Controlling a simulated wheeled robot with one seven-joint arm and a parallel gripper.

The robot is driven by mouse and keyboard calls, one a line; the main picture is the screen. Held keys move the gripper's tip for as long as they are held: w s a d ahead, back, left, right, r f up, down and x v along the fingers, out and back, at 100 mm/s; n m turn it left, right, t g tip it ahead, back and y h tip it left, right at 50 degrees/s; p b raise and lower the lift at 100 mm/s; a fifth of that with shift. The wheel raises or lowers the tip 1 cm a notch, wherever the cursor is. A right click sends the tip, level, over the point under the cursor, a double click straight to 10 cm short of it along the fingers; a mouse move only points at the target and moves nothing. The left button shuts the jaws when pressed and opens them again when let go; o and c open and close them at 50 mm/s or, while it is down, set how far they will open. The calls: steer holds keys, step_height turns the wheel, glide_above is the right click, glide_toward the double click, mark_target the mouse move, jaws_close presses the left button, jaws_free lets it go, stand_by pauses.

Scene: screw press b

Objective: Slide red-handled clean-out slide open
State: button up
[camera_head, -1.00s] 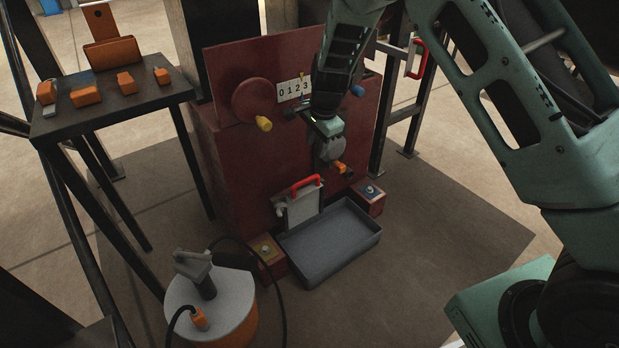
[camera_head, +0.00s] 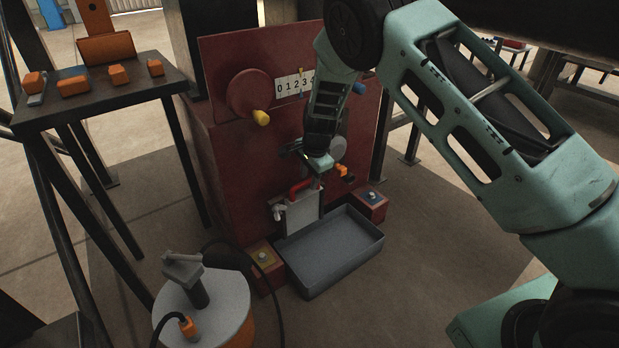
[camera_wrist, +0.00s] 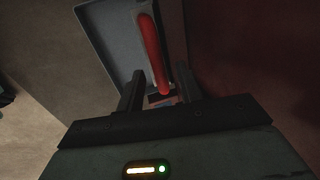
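The clean-out slide (camera_head: 303,214) is a pale grey upright plate low on the red press front. Its red handle (camera_head: 297,188) is a bar along the top edge. My gripper (camera_head: 318,178) is at the handle's right end in the head view, where the wrist partly covers it. In the wrist view the handle (camera_wrist: 152,50) runs lengthwise, with its lower end between the two spread fingers of my gripper (camera_wrist: 159,80). A gap shows on both sides of the bar, so the gripper is open. Whether any finger touches the handle cannot be told.
A grey tray (camera_head: 308,288) lies on the floor in front of the slide. An orange-white drum (camera_head: 205,305) with a cable stands front left. A dark table (camera_head: 110,103) is at left.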

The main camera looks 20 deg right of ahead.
jaws_close()
steer(key=w+p+v, duration=0.1)
steer(key=p+v, duration=0.8)
steer(key=shift+w+a+r+p, duration=0.3)
steer(key=shift+w+r+p, duration=0.05)
steer(key=shift+r, duration=0.15)
jaws_free()
steer(key=shift+f, duration=0.1)
steer(key=p+v, duration=0.5)
steer(key=v, duration=1.2)
steer(key=shift+s+p, duration=0.15)
steer(key=shift+p, duration=0.25)
